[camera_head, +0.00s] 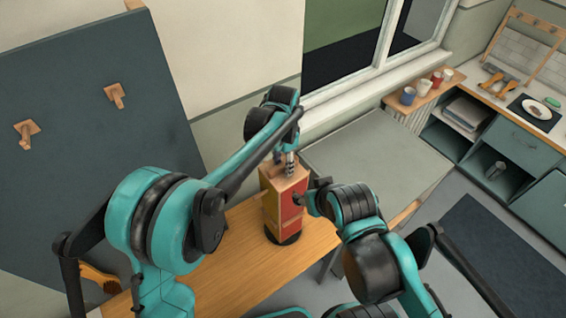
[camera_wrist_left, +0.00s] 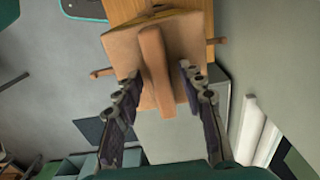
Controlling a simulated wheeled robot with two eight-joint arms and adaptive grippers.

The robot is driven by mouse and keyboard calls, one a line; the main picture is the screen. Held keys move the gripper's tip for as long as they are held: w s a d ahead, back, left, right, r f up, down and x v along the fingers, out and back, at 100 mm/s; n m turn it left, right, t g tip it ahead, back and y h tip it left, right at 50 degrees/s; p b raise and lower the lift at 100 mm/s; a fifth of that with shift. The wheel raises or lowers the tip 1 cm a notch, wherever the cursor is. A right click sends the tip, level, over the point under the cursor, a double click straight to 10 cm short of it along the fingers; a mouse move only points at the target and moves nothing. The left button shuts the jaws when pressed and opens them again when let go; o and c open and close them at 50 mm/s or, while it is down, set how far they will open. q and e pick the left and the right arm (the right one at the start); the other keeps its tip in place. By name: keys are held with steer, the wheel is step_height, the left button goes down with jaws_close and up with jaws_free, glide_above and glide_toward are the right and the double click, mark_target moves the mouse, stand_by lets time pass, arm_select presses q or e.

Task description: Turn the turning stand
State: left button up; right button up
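The turning stand is an upright box with red, yellow and tan faces (camera_head: 285,207) on a round black base (camera_head: 284,238), on the wooden table. My left gripper (camera_head: 289,168) is above the top of the box, pointing down. In the left wrist view, the left gripper's fingers (camera_wrist_left: 160,78) are apart, one on each side of a wooden peg (camera_wrist_left: 153,55) on the box's tan top (camera_wrist_left: 125,45). Gaps show between the peg and both fingers. My right gripper (camera_head: 309,197) is by the box's right side; its fingers are too small and dark to read.
The wooden table (camera_head: 240,262) has bare room in front of the stand. A grey table (camera_head: 375,160) stands behind it to the right. A dark board with wooden pegs (camera_head: 75,120) rises at the left. Cups (camera_head: 408,96) stand on a shelf at the back right.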

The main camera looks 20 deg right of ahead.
arm_select(q)
steer(key=shift+w, duration=0.1)
jaws_close()
